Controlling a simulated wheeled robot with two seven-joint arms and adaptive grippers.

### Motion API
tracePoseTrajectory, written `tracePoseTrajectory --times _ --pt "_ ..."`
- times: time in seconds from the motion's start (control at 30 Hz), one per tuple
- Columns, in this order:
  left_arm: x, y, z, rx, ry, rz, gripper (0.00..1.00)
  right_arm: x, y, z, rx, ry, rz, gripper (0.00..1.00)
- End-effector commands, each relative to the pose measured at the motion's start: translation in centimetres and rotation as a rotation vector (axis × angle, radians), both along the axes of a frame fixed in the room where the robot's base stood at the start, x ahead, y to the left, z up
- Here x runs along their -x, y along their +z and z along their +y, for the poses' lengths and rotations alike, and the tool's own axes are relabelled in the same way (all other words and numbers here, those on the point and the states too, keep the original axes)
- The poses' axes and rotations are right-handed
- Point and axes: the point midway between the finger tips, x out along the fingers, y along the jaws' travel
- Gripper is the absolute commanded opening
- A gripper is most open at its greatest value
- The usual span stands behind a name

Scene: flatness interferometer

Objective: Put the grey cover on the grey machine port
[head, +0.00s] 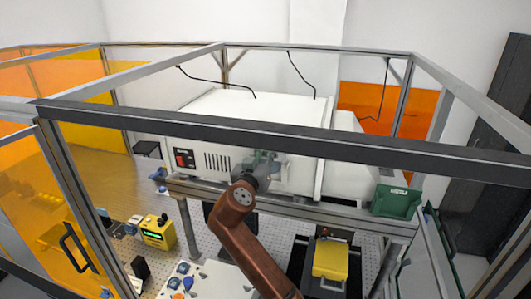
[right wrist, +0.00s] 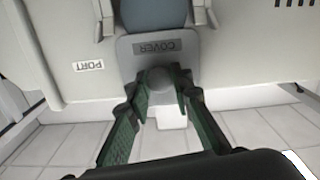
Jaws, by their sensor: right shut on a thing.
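The grey cover (right wrist: 158,47), a plate with a round knob and a COVER label, shows in the right wrist view. My right gripper (right wrist: 161,92) has its green fingers shut around the knob. The cover is at the face of the pale grey machine (right wrist: 245,55). The port (right wrist: 153,14) appears as a blue-grey area just above the plate, between two light side guides; a PORT label is on the left. I cannot tell how far the plate sits in the guides. In the head view, my right gripper (head: 262,163) is at the machine's front, hiding the cover. My left gripper is not in view.
A metal frame beam (head: 250,128) crosses in front of the machine. A green box (head: 396,201) stands right of it. Below are a yellow case (head: 330,258), a yellow instrument (head: 158,233) and a white board with small parts (head: 200,280).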

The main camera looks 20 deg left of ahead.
Motion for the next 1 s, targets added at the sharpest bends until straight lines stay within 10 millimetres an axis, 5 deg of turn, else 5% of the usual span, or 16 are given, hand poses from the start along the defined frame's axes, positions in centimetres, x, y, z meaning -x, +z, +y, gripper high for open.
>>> tracePoseTrajectory --times 1.0 --pt "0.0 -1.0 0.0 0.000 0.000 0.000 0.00 0.0 -1.2 0.0 0.000 0.000 -0.001 0.00"
